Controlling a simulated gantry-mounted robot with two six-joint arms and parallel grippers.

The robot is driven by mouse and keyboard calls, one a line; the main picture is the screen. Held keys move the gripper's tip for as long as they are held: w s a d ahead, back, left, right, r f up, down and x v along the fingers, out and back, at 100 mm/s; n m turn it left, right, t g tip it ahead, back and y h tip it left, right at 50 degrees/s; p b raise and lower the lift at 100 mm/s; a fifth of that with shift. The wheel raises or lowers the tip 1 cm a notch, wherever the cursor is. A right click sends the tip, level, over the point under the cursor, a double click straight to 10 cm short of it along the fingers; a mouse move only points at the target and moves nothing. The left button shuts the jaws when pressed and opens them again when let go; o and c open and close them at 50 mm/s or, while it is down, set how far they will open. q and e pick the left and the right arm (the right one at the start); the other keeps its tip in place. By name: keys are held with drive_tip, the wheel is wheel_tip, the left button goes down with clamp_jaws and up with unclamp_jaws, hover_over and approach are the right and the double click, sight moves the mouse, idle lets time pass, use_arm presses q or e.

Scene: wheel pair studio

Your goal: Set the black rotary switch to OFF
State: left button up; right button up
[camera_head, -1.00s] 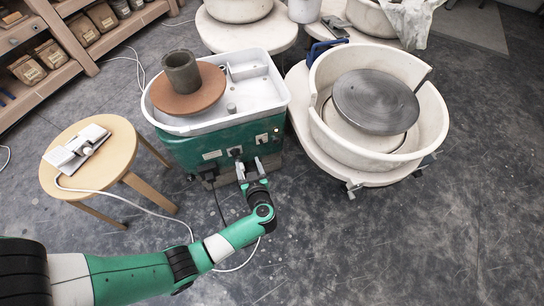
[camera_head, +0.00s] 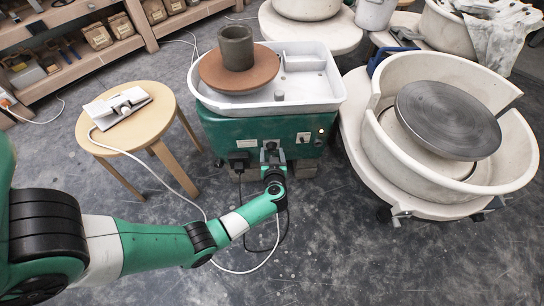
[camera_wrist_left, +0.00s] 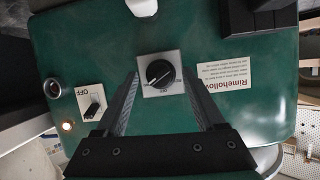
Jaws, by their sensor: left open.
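The black rotary switch (camera_wrist_left: 160,73) is a round knob on a pale square plate, on the green front of the pottery wheel (camera_head: 225,133). Its white pointer line slants to the lower left in the left wrist view; the small plate lettering is too blurred to read surely. My left gripper (camera_head: 271,154) is at the front panel and hides most of the switch in the head view. In the left wrist view its open fingers stand on either side of the knob, with gaps. I cannot tell how deep they reach. My right gripper is out of view.
A black plug box (camera_head: 238,160) is left of my gripper. A wooden stool (camera_head: 150,128) holds a foot pedal (camera_head: 118,107). A second wheel (camera_head: 440,120) stands right.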

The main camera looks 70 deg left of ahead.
use_arm(q)
drive_tip(key=shift+w+a+f, duration=0.1)
drive_tip(key=shift+a, duration=0.2)
drive_tip(key=shift+c, duration=0.2)
clamp_jaws()
